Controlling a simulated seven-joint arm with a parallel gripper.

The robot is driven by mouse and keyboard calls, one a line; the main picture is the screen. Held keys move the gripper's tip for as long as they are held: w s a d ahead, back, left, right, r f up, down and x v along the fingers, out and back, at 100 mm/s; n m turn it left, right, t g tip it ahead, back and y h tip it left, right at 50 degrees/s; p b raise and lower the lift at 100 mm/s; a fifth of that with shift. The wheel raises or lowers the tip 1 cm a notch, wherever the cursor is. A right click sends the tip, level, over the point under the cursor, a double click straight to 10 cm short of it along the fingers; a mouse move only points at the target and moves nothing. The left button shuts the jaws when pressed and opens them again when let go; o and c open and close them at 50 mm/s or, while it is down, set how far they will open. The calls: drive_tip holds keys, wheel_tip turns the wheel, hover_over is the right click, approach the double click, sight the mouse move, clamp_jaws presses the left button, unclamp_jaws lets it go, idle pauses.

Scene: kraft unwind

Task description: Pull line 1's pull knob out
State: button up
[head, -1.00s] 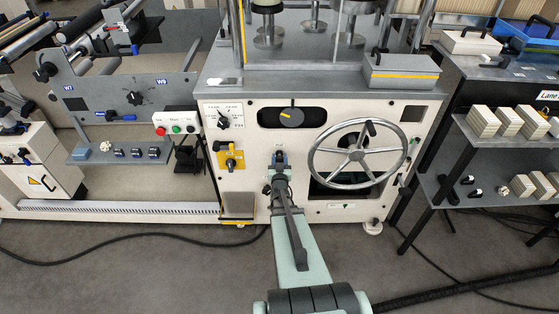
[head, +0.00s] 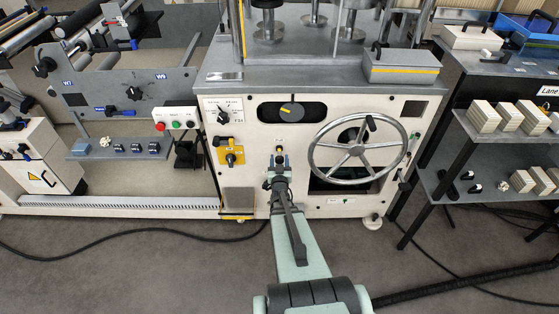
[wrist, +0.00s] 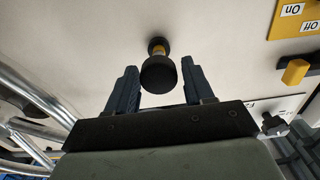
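The pull knob (wrist: 159,73) is a black round knob with a yellow band on its stem, standing out from the pale machine panel. In the wrist view the yellow band shows between its head and the panel. My gripper (wrist: 160,86) is open, with one blue finger on each side of the knob's head and a small visible gap on both sides. In the head view the knob (head: 279,150) sits just above my gripper (head: 280,161), on the panel left of the handwheel. I cannot tell there how far the fingers reach around it.
A large chrome handwheel (head: 357,148) is close on the right of my gripper. A yellow switch plate (head: 231,155) is on the left, and its switch also shows in the wrist view (wrist: 295,71). A black dial window (head: 291,112) lies above. The floor in front is clear apart from cables.

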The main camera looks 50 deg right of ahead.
drive_tip(key=shift+o, duration=0.9)
drive_tip(key=v, duration=1.2)
